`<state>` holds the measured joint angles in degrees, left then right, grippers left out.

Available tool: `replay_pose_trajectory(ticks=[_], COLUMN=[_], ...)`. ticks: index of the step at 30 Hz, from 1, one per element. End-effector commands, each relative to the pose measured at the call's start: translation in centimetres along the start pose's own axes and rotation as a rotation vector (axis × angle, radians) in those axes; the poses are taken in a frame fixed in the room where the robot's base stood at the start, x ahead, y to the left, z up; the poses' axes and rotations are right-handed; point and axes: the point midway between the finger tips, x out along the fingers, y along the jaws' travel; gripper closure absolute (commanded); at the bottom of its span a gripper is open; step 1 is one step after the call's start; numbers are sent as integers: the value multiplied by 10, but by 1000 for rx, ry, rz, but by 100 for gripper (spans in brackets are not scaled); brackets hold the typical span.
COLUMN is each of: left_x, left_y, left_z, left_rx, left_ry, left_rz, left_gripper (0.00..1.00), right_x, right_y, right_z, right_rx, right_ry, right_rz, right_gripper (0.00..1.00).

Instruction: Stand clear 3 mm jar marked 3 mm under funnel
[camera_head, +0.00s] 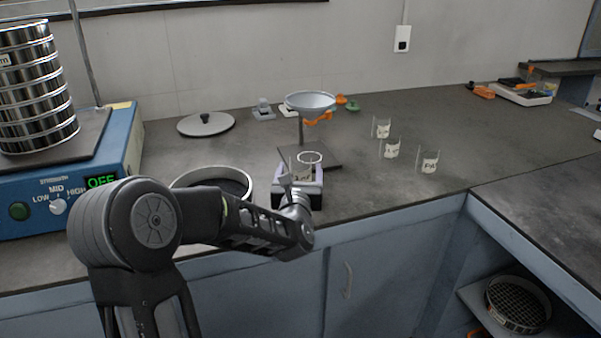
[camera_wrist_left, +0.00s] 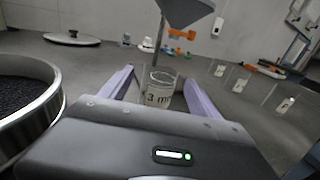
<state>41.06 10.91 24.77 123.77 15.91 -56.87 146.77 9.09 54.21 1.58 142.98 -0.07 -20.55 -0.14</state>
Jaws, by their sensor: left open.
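The clear jar marked 3 mm (camera_wrist_left: 160,90) stands upright between the two lilac fingers of my left gripper (camera_wrist_left: 160,88) in the left wrist view. The fingers are apart, with room on both sides of the jar. In the head view the jar (camera_head: 308,160) shows beyond my left gripper (camera_head: 298,185), partly hidden by it. The funnel (camera_head: 311,102) is held on a stand behind the jar; in the wrist view its tip (camera_wrist_left: 184,12) hangs above and just behind the jar. I cannot tell whether it is exactly centred. My right gripper is not in view.
Three other clear labelled jars (camera_head: 390,148) stand to the right. A sieve pan with dark grains (camera_wrist_left: 25,95) stands left of my gripper. The blue shaker (camera_head: 65,190) with stacked sieves (camera_head: 35,90) is at far left. A round lid (camera_head: 206,124) lies behind.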

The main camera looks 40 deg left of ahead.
Motion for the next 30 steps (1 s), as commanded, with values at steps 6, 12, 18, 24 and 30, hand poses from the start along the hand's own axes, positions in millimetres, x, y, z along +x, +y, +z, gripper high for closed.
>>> replay_pose_trajectory(ticks=[6, 12, 18, 24, 30], left_x=[32, 44, 43, 43, 43], left_y=[0, 0, 0, 0, 0], left_z=[-1, -1, -2, -2, -2], left_rx=[-1, 0, 0, 0, 0], left_ry=[1, 0, 0, 0, 0], left_rz=[1, 1, 0, 1, 1], left_gripper=[27, 27, 27, 27, 33], right_x=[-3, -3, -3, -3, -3], right_y=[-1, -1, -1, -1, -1], right_z=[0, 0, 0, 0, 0], right_rx=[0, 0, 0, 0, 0], right_ry=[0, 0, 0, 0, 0], right_rz=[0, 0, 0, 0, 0], right_gripper=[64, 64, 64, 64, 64])
